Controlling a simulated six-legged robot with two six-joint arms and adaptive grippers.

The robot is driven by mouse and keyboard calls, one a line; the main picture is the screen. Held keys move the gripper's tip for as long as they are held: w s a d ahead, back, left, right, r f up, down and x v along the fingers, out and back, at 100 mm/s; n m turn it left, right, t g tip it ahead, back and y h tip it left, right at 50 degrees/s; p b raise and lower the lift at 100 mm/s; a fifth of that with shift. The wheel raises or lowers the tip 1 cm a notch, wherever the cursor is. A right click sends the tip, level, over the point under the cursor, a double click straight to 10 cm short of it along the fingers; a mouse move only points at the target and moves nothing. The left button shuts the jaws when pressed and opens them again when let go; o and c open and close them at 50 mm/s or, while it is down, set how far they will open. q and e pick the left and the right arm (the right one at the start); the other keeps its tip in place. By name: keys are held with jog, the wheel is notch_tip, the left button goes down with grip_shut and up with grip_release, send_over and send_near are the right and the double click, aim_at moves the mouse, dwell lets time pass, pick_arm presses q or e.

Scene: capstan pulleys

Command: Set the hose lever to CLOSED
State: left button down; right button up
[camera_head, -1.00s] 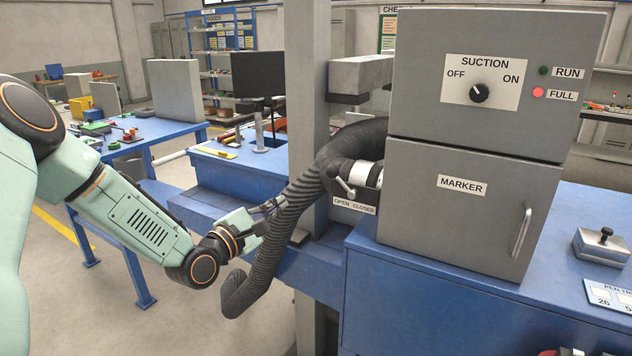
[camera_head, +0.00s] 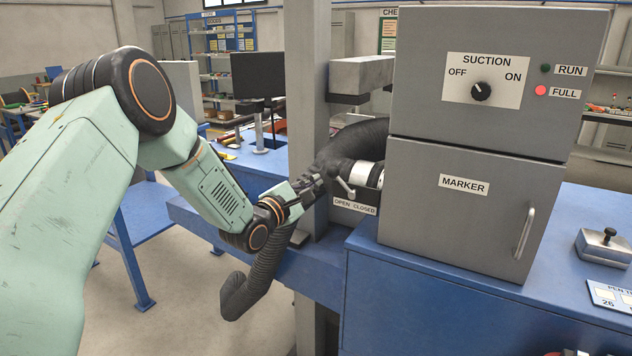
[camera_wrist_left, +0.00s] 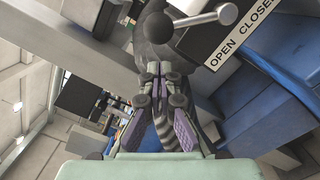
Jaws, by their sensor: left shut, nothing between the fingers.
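The hose lever (camera_head: 346,184) is a pale rod on the white collar (camera_head: 366,174), where the black ribbed hose (camera_head: 262,274) meets the grey cabinet. Its rod slants above the OPEN CLOSED label (camera_head: 355,206). In the left wrist view, the lever (camera_wrist_left: 205,17) with its round knob stands beyond my fingertips, beside the label (camera_wrist_left: 240,35). My left gripper (camera_head: 316,178) is shut and empty, just left of the lever and in front of the hose. In the left wrist view, its fingers (camera_wrist_left: 160,70) are together. Contact with the lever cannot be told. My right gripper is not in view.
The grey cabinet (camera_head: 470,225) stands right of the lever, with a SUCTION knob (camera_head: 481,91) and a lit FULL lamp. A blue bench (camera_head: 400,300) lies below.

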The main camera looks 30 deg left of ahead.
pick_arm(q)
jog(key=shift+s+d+r, duration=0.1)
jog(key=shift+d+r, duration=0.4)
jog(key=shift+d, duration=0.1)
jog(key=shift+a+f, duration=0.1)
jog(key=shift+d+r+m, duration=0.2)
jog(key=shift+r+m, duration=0.15)
jog(key=shift+m, duration=0.05)
jog(key=shift+p, duration=0.3)
